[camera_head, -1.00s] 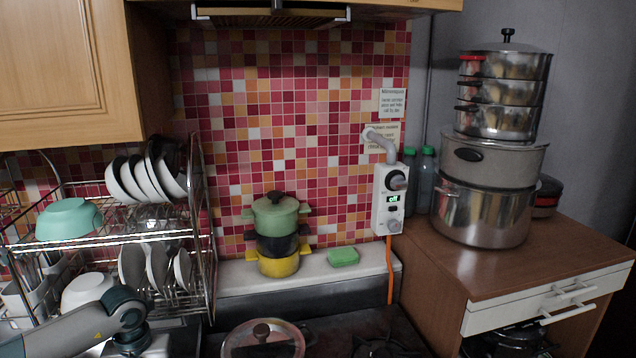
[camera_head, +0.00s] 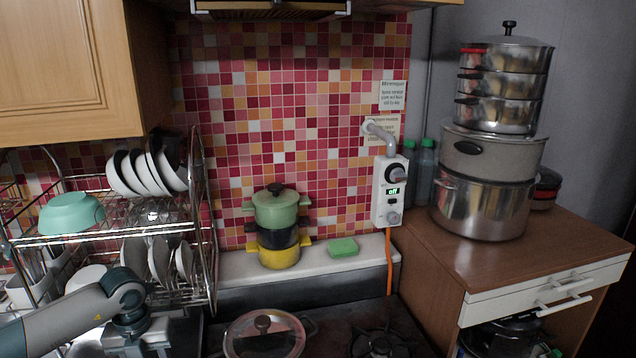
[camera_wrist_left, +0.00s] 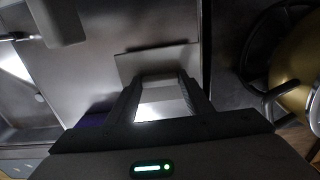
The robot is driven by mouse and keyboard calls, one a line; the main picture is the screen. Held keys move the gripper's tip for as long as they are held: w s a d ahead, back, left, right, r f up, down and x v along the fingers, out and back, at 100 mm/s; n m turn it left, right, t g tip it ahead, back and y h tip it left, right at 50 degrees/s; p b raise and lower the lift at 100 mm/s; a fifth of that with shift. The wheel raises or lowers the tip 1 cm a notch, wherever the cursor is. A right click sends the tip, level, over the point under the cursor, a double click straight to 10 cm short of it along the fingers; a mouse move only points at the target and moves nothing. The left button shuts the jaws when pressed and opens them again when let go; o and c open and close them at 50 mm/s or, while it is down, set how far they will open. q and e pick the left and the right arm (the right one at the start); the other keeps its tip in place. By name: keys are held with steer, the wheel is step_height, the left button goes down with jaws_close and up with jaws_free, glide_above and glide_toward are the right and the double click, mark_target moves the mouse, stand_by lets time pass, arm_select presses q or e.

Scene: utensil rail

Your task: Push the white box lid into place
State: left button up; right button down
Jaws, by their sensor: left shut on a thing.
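My left gripper (camera_head: 128,350) is low at the left in the head view, in front of the dish rack. In the left wrist view my left gripper (camera_wrist_left: 162,82) is shut on a pale block (camera_wrist_left: 160,103) between its fingers. A flat grey-white plate (camera_wrist_left: 128,66) lies just beyond the fingertips. I cannot tell whether the block and the plate are joined, or whether either is the white box lid. No box that is clearly open shows. My right gripper is not in view.
The wire dish rack (camera_head: 130,236) with bowls stands close behind my left arm. A glass-lidded pan (camera_head: 264,338) sits on the stove to the right. Stacked pots (camera_head: 278,225) and a green sponge (camera_head: 343,247) stand on the ledge. A metal sink (camera_wrist_left: 30,105) shows in the wrist view.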

arm_select(q)
steer(key=shift+r+p, duration=0.65)
steer(key=shift+r, duration=1)
